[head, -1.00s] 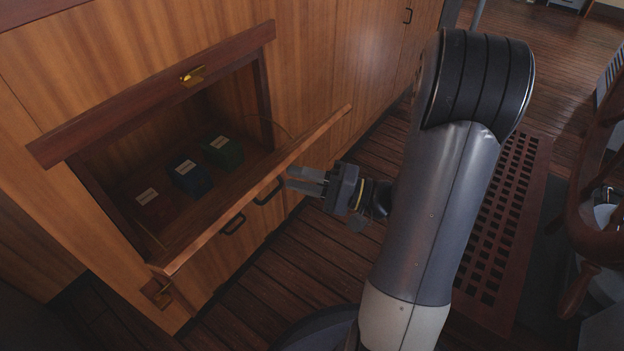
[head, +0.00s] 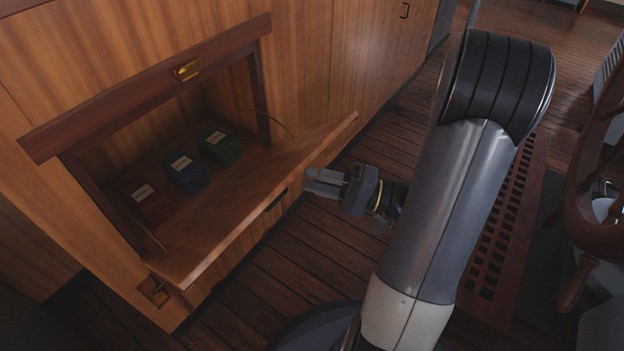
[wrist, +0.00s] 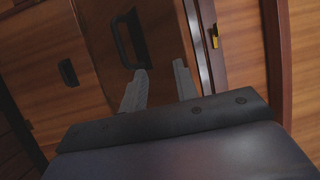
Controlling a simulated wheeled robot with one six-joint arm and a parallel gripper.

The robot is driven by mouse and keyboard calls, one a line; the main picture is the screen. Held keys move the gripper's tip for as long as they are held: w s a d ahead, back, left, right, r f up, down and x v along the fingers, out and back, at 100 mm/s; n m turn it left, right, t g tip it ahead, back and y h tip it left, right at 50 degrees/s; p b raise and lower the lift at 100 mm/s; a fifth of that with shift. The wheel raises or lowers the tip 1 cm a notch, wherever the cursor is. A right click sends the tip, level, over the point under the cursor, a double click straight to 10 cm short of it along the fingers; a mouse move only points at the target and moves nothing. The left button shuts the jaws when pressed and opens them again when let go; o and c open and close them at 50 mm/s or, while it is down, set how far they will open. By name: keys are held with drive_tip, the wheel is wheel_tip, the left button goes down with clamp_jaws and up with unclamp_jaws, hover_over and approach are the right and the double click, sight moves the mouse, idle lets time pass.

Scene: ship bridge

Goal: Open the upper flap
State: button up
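The upper flap (head: 255,198) is a wooden panel hinged along its lower edge. It leans down and outward from the cabinet, its inner face showing in the head view. The opening behind it is exposed. My gripper (head: 312,183) is open and empty, just right of the flap's outer edge and apart from it. In the wrist view my two fingers (wrist: 162,82) are spread, with a dark handle (wrist: 130,40) on a wooden panel just beyond them.
A red box (head: 148,200), a blue box (head: 186,173) and a green box (head: 219,146) stand inside. A brass latch (head: 187,70) sits on the top frame. A wooden wheel (head: 590,215) stands at right. Plank floor (head: 310,245) lies clear below my gripper.

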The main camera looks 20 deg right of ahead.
drive_tip(key=s+d+f+b, duration=0.4)
drive_tip(key=d+f+b, duration=0.1)
drive_tip(key=d, duration=0.3)
drive_tip(key=shift+s, duration=0.2)
idle(0.7)
drive_tip(key=shift+s+a+f, duration=0.1)
idle(0.5)
